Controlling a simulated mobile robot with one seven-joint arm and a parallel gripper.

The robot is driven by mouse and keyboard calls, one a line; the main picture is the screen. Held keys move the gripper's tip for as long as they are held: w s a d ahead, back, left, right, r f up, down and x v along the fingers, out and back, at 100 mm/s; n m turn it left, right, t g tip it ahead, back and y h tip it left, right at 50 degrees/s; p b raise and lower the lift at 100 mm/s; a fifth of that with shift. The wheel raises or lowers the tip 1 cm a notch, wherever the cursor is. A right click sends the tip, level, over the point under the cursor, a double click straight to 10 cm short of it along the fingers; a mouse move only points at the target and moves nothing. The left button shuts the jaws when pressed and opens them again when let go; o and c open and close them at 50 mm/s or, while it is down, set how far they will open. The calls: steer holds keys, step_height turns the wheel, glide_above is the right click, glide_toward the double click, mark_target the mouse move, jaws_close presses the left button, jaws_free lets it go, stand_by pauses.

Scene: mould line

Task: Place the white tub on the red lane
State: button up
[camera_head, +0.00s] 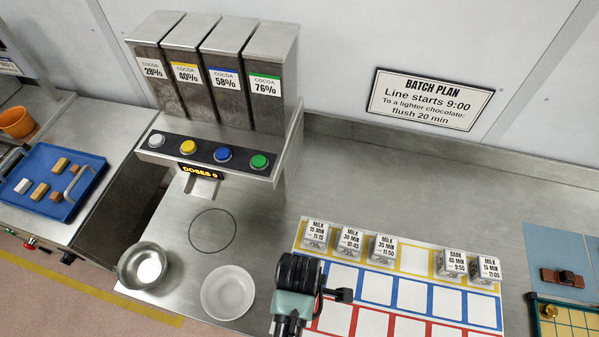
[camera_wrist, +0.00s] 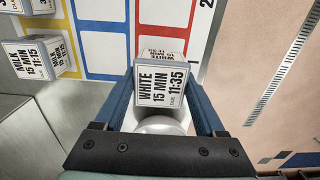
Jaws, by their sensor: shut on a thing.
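My gripper (camera_wrist: 165,105) is shut on the white tub (camera_wrist: 162,88), a pale block-shaped container labelled "WHITE 15 MIN DUE 11:35", seen between the two blue fingers in the wrist view. In the head view my gripper (camera_head: 298,288) is at the lower-left part of the lane board, and the tub is hidden there. The red lane (camera_head: 372,325) is the board's front row, with red-outlined white cells; those visible in the head view are empty. In the wrist view the red lane (camera_wrist: 190,12) lies beyond the tub. Whether the tub touches the board cannot be told.
Several milk and dark tubs (camera_head: 385,250) stand in the yellow lane (camera_head: 419,260). The blue lane (camera_head: 410,294) between is empty. A white bowl (camera_head: 228,293) and a metal bowl (camera_head: 143,266) stand left of my gripper. The cocoa dispenser (camera_head: 215,150) stands behind.

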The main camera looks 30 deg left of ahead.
steer(key=shift+f, duration=1.75)
steer(key=shift+f, duration=0.2)
steer(key=o, duration=1.4)
steer(key=shift+o, duration=0.2)
steer(key=shift+r, duration=0.1)
